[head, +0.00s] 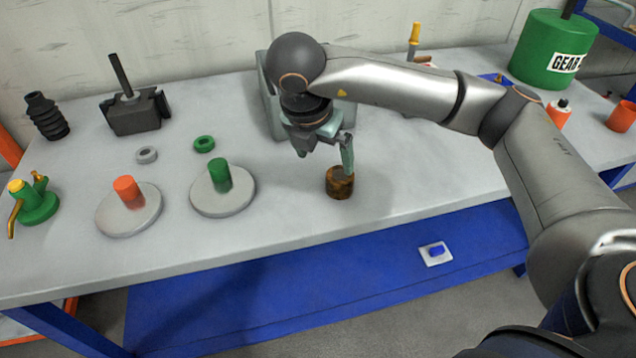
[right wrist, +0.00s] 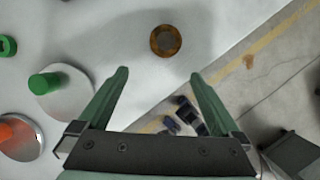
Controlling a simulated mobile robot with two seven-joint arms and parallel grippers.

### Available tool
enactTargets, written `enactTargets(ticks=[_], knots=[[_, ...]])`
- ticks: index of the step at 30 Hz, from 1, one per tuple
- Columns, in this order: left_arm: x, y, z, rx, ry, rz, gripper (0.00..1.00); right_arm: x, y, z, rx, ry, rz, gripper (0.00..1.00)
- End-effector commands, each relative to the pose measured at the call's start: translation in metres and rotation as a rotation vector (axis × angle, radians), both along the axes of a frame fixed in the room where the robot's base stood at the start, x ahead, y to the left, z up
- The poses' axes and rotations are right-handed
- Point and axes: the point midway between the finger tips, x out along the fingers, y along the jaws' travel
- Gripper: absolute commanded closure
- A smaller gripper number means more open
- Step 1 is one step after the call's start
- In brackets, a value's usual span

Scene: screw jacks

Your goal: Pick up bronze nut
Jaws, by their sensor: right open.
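The bronze nut (head: 339,182) is a short brown, rusty-looking cylinder standing on the grey bench top near its front edge. In the right wrist view the nut (right wrist: 165,41) shows as a round ring with a dark centre, ahead of the fingertips and roughly midway between them. My right gripper (head: 325,160) is open and empty, above and beside the nut, with one finger overlapping it in the head view. Both green fingers of the right gripper (right wrist: 160,75) show spread apart in the right wrist view. My left gripper is not in view.
Left of the nut stand discs with a green post (head: 219,176) and an orange post (head: 128,192). A green ring (head: 204,144) and a grey ring (head: 147,155) lie behind them. A grey box (head: 268,100) stands behind my right gripper. The bench front around the nut is clear.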

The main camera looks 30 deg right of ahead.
Motion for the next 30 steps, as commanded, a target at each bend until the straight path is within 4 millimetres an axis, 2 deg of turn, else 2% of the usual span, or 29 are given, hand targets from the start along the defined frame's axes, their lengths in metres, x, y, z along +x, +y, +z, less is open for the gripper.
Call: enactTargets(ticks=[2, 4, 12, 20, 25, 30], knots=[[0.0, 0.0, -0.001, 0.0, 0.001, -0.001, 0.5, 0.003, -0.01, 0.003, -0.031, -0.023, -0.034, 0.0], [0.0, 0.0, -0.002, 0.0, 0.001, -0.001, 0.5, 0.004, -0.015, -0.003, -0.04, -0.026, -0.045, 0.0], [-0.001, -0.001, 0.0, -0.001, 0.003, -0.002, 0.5, 0.014, -0.03, -0.046, -0.036, -0.024, -0.04, 0.0], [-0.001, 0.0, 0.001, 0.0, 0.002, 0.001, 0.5, 0.018, -0.039, -0.065, -0.035, -0.025, -0.04, 0.0], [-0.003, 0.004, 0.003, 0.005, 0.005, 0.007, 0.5, 0.022, -0.054, -0.085, -0.036, -0.022, -0.04, 0.0], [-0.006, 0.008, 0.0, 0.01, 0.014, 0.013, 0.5, 0.026, -0.058, -0.103, -0.034, -0.025, -0.039, 0.0]])
